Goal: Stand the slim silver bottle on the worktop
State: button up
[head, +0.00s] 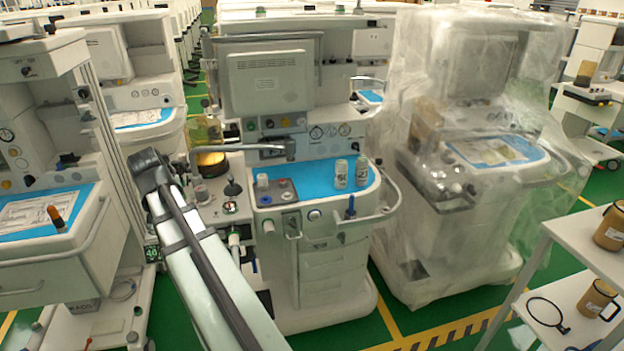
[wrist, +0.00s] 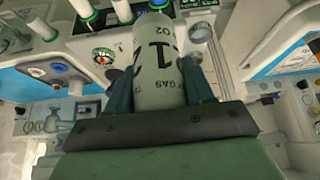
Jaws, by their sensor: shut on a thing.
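My gripper (wrist: 158,88) is shut on a slim, pale silver-grey bottle (wrist: 156,65) in the wrist view. Its dark fingers press on both sides of the bottle. I cannot make out the gripper or held bottle in the head view, where my arm covers that area. The blue worktop (head: 318,178) of the middle cart is in the head view.
Two pale labelled bottles (head: 341,174) (head: 362,171) stand on the worktop's right part. A grey knob panel (head: 276,195) takes up its left part. The left cart has a blue top with papers and an orange-topped item (head: 56,217). A plastic-covered cart (head: 480,150) stands right.

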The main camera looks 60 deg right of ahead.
jog(key=s+d+f+m, duration=0.1)
jog(key=s+d+f, duration=0.1)
jog(key=s+d, duration=0.6)
jog(key=s+d+f+m+g, duration=0.1)
jog(key=s+d, duration=0.8)
jog(key=d, duration=1)
jog(key=s+d+f, duration=0.3)
jog(key=s+d, duration=0.6)
jog(key=d, duration=0.5)
jog(key=shift+d+m+h, duration=0.1)
jog(key=shift+m+h, duration=0.2)
jog(key=shift+m, duration=0.1)
jog(key=shift+d+n, duration=0.35)
jog(key=shift+n, duration=0.15)
jog(key=shift+w+d+r+n+y, duration=0.15)
jog(key=shift+w+d+n+y, duration=0.2)
jog(key=shift+n, duration=0.35)
jog(key=shift+w+d+f+n+t+y, duration=0.35)
jog(key=shift+w+d+f+n, duration=0.25)
jog(key=shift+w+d, duration=1.6)
jog(key=shift+w+d+f+n+t+y, duration=0.3)
jog(key=shift+w+d+n, duration=0.45)
jog(key=shift+w+d, duration=1.45)
jog(key=shift+w+d+f+n+t+y, duration=0.2)
jog(key=shift+w+d+f+n+t, duration=0.3)
jog(key=shift+w+d, duration=1.7)
jog(key=shift+w+a+f, duration=0.2)
jog(key=shift+w+a, duration=0.15)
jog(key=shift+a, duration=0.05)
